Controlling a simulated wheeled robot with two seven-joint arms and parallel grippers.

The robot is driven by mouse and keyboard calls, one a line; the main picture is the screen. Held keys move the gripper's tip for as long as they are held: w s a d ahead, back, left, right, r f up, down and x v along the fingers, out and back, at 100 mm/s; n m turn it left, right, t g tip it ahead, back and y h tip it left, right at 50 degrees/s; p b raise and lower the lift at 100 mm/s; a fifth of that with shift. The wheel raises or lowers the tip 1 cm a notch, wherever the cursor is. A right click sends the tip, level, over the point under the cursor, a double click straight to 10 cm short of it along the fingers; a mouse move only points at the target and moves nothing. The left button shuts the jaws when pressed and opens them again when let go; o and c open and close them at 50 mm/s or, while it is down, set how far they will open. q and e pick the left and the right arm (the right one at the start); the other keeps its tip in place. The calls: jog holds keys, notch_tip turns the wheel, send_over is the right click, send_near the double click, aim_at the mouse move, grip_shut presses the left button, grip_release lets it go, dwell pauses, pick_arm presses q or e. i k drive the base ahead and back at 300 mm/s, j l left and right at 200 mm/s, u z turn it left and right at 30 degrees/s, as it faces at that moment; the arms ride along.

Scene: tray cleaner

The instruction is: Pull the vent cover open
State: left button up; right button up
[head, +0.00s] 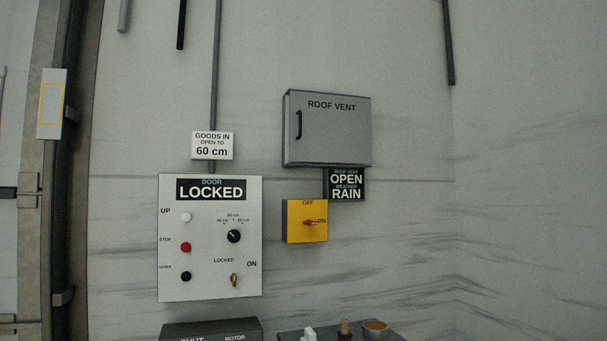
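The grey vent cover (340,138), marked ROOF VENT, is a box-shaped panel on the back wall, right of centre in the head view. It looks shut. A dark vertical handle (299,124) is on its left side. A black sign (346,185) just below it reads ROOF VENT OPEN, WEATHER RAIN. Neither of my grippers shows in the head view, so nothing is seen touching the cover or its handle.
A dark surface (290,337) with small items is at the bottom edge. The wall at right is bare.

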aim_at(324, 128)
jog(key=i+j+z, duration=0.1)
jog(key=i+z, duration=0.25)
jog(key=i, duration=0.15)
jog(key=i+j+z, duration=0.35)
jog(key=i, duration=0.15)
jog(key=i+j+z, duration=0.35)
jog(key=i, duration=0.15)
